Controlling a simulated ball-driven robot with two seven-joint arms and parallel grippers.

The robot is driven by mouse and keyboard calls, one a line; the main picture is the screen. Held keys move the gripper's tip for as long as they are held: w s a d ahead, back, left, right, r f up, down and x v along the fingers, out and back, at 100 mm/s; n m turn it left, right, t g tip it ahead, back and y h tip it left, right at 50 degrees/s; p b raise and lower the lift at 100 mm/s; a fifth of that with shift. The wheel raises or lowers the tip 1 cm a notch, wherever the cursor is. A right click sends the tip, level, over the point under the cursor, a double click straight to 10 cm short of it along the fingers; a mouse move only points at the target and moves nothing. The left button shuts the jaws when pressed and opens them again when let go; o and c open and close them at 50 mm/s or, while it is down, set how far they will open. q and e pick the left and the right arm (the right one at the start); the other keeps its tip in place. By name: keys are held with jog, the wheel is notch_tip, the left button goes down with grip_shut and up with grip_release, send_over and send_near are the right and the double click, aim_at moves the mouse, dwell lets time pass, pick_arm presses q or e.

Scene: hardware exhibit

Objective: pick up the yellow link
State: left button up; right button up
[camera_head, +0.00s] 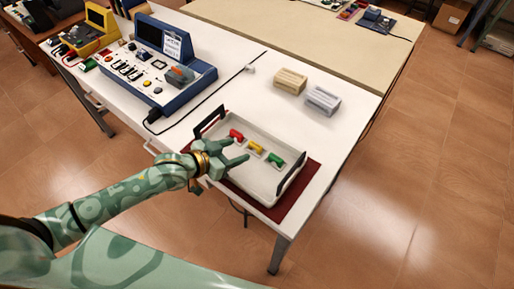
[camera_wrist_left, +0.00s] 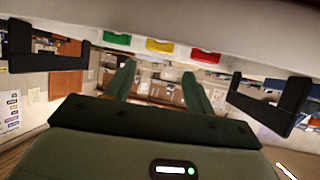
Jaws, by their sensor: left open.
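The yellow link (camera_head: 255,147) lies in the white tray (camera_head: 262,183), between the red link (camera_head: 236,135) and the green link (camera_head: 276,159). My left gripper (camera_head: 238,149) is open and empty, over the tray's near-left side, with its fingers pointing toward the yellow link but apart from it. In the left wrist view, the yellow link (camera_wrist_left: 160,46) shows beyond the gap between the open fingers (camera_wrist_left: 160,86), with the green link (camera_wrist_left: 117,39) to its left and the red link (camera_wrist_left: 205,56) to its right. My right gripper is not in view.
The tray has dark upright handles (camera_head: 211,121) at both ends and rests on a dark red mat (camera_head: 307,178). A beige block (camera_head: 290,82) and a grey block (camera_head: 323,100) stand behind it. A blue instrument console (camera_head: 196,78) is at back left. The white table's right side is clear.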

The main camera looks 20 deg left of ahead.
aim_at(254, 145)
pick_arm(q)
jog(key=shift+x, duration=1.1)
jog(key=b+x, duration=0.2)
jog(key=x, duration=0.2)
jog(key=shift+d+f, duration=0.2)
jog(key=shift+f, duration=0.1)
jog(key=shift+w+d+f, duration=0.1)
jog(key=shift+w+d, duration=0.05)
jog(key=shift+w, duration=0.25)
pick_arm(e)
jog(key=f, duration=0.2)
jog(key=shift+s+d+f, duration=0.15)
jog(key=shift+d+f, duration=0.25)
pick_arm(q)
jog(key=shift+s, duration=0.1)
jog(key=shift+c, duration=0.3)
jog(key=c, duration=0.7)
